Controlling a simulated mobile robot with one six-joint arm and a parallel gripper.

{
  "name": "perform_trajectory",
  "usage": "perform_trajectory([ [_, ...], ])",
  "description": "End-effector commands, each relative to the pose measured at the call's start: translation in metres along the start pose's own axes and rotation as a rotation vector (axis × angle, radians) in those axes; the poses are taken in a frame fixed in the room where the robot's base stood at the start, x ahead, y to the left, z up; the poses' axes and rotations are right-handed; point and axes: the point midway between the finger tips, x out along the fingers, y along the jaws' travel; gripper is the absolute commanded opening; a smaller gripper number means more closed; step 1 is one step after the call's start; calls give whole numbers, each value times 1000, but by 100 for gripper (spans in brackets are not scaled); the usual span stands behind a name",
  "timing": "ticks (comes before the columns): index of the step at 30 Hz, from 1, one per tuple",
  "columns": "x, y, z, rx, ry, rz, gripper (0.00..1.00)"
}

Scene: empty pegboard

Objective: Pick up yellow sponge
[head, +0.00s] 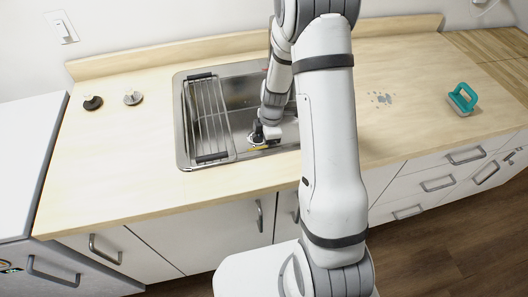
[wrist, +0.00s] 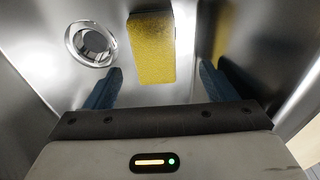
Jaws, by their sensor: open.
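The yellow sponge (wrist: 152,48) is a rectangular block in the steel sink, near the top middle of the wrist view. In the head view only a thin yellow strip (head: 262,150) shows under the gripper; the arm hides most of it. My gripper (wrist: 160,78) is open, with its two blue fingers on either side of the sponge's near end in the picture. The fingers look apart from it, and I cannot tell the height between them. In the head view my gripper (head: 264,138) is down inside the sink near its front wall.
The sink (head: 178,120) has a wire rack (head: 207,110) across its left side. The drain (wrist: 92,44) lies left of the sponge. Two small knobs (head: 133,97) sit on the left counter. A teal-handled scrubber (head: 463,99) and grey spots (head: 382,98) are on the right counter.

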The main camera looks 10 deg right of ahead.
Motion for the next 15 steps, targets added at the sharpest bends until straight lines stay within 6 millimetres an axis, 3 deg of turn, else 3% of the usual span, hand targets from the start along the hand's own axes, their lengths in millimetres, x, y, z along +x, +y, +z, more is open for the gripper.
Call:
perform_trajectory([
  [15, 52, 7, 2, 7, 0, -4, 78],
])
